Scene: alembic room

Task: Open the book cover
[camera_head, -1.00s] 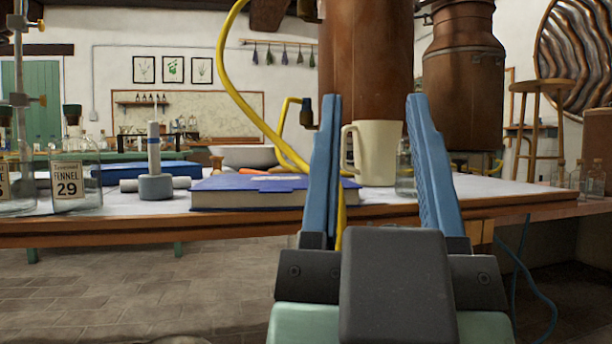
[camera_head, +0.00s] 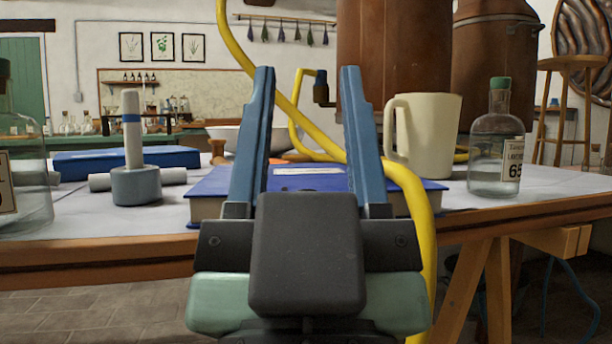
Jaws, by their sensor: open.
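A closed blue book (camera_head: 310,178) with a pale label on its cover lies flat on the table, its page edges facing me. My gripper (camera_head: 307,85) is open and empty, its two blue fingers pointing up and forward in front of the book. The fingers and the dark gripper body hide parts of the book's cover and front edge. I cannot tell whether the fingers touch the book.
A cream mug (camera_head: 430,130) and a corked bottle (camera_head: 496,145) stand right of the book. A yellow hose (camera_head: 417,215) arches over it and drops past the table edge. Left are a grey pestle-like tool (camera_head: 135,170), another blue book (camera_head: 100,162) and a glass jar (camera_head: 22,180).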

